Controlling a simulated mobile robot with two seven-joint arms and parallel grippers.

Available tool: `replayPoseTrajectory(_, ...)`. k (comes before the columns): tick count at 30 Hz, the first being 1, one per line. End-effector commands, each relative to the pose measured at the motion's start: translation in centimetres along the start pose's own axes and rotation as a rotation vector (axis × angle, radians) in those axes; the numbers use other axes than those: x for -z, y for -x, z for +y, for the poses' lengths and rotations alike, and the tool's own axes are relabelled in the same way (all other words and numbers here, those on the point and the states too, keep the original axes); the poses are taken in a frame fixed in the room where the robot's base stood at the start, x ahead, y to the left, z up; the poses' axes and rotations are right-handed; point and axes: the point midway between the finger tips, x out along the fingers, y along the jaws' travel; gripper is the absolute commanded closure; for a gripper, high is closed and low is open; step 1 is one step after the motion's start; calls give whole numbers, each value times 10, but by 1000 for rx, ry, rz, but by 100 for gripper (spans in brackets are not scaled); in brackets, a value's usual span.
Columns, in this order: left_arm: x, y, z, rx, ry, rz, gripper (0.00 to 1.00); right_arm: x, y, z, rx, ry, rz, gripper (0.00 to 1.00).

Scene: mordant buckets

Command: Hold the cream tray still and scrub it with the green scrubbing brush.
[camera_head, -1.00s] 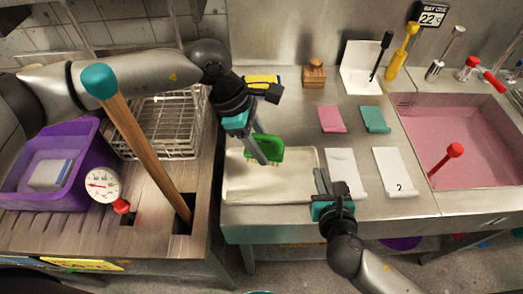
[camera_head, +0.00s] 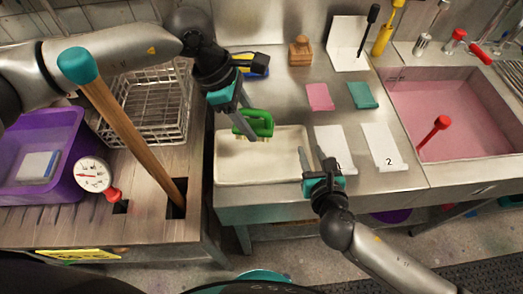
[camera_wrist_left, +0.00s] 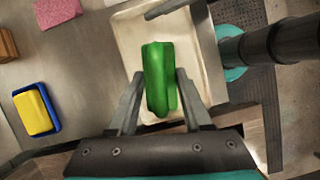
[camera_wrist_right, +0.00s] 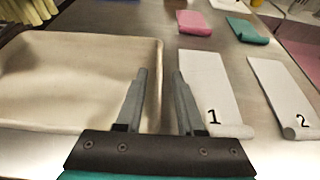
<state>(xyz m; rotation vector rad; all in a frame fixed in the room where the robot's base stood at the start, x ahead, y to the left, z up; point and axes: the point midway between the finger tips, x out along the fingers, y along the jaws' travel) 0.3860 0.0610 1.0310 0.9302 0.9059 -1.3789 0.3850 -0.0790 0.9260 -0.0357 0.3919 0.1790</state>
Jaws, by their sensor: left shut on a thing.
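The cream tray (camera_head: 282,168) lies on the steel counter. My left gripper (camera_head: 242,123) is shut on the green scrubbing brush (camera_head: 259,123), over the tray's back part. The brush's pale bristles point down; I cannot tell whether they touch the tray. In the left wrist view the brush (camera_wrist_left: 160,82) sits between both fingers. My right gripper (camera_head: 314,156) is at the tray's right edge with its fingers apart. In the right wrist view the tray's right rim (camera_wrist_right: 159,85) shows between the fingers of this gripper (camera_wrist_right: 160,73), with gaps on both sides.
White cards numbered 1 (camera_wrist_right: 205,85) and 2 (camera_head: 383,145) lie right of the tray. Pink (camera_head: 319,97) and teal (camera_head: 362,95) pads lie behind them. A wire rack (camera_head: 150,105) stands left, a pink-filled sink (camera_head: 465,110) right. A wooden-handled tool (camera_head: 130,130) leans at left.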

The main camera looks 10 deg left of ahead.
Motion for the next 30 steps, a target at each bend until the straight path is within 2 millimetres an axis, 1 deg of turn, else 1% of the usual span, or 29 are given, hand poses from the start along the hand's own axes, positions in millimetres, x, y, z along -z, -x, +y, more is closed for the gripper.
replayPoseTrajectory(8, 0, 0, 0, 0, 0, 0, 100, 0, 1, 0, 0, 0, 0, 60)
replayPoseTrajectory(11, 0, 0, 0, 0, 0, 0, 100, 0, 6, 0, -1, 1, 0, 60)
replayPoseTrajectory(13, 0, 0, 0, 0, 0, 0, 100, 1, 13, 0, -1, 1, 1, 60)
replayPoseTrajectory(17, 0, 0, 0, 0, 0, -1, 100, 1, 33, 0, -2, 0, 3, 60)
replayPoseTrajectory(24, 0, 0, 0, 0, 0, 0, 100, 2, 82, 0, -2, 1, 3, 60)
replayPoseTrajectory(27, 0, 0, 0, 0, 0, 0, 100, 1, 98, 0, -1, 0, 3, 60)
replayPoseTrajectory(30, 0, 0, 0, 0, 0, 0, 100, 1, 109, 0, -1, 1, 2, 60)
